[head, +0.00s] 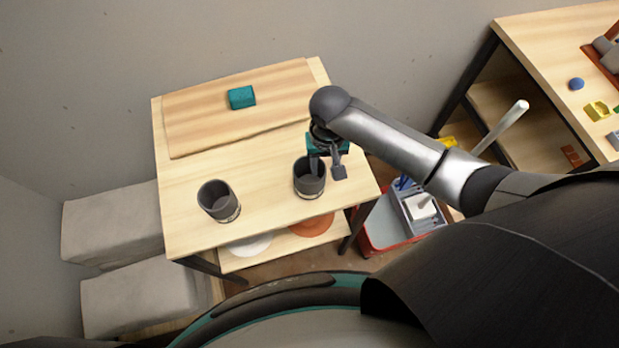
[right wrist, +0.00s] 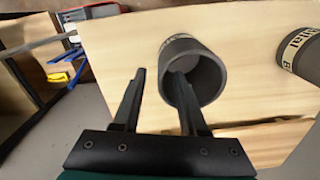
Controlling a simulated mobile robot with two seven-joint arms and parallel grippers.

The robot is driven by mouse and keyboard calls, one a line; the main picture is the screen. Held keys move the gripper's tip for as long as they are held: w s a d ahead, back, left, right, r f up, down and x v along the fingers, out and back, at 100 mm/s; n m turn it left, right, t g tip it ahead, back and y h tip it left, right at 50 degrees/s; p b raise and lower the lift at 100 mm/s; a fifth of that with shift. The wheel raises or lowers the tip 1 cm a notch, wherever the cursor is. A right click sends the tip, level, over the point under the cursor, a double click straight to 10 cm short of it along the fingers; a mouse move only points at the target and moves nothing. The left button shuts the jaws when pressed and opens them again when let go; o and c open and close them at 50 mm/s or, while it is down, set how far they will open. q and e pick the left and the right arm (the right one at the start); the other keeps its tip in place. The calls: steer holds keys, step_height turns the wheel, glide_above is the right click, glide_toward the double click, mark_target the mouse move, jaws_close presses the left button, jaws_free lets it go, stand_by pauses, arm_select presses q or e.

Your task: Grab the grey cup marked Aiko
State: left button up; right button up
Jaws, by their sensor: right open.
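Two dark grey cups stand upright on the light wooden table (head: 260,216). The right cup (head: 309,186) is beside my right gripper (head: 327,172); the left cup (head: 218,201) stands apart from it. Each has a pale label band near its base, unreadable in the head view. In the right wrist view the near cup (right wrist: 222,75) shows only a sliver of label. My left gripper is out of view.
A raised wooden board (head: 200,125) with a teal block (head: 241,97) lies at the table's back. A lower shelf holds a white disc (head: 250,245) and an orange disc (head: 312,225). A red-edged bin (head: 385,232) stands right of the table.

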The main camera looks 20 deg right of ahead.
mark_target(310, 179)
steer(key=shift+s+f+b, duration=0.15)
steer(key=shift+f, duration=1.2)
steer(key=shift+s+f+b, duration=0.1)
steer(key=shift+f+b, duration=0.05)
steer(key=shift+f, duration=1.2)
jaws_close()
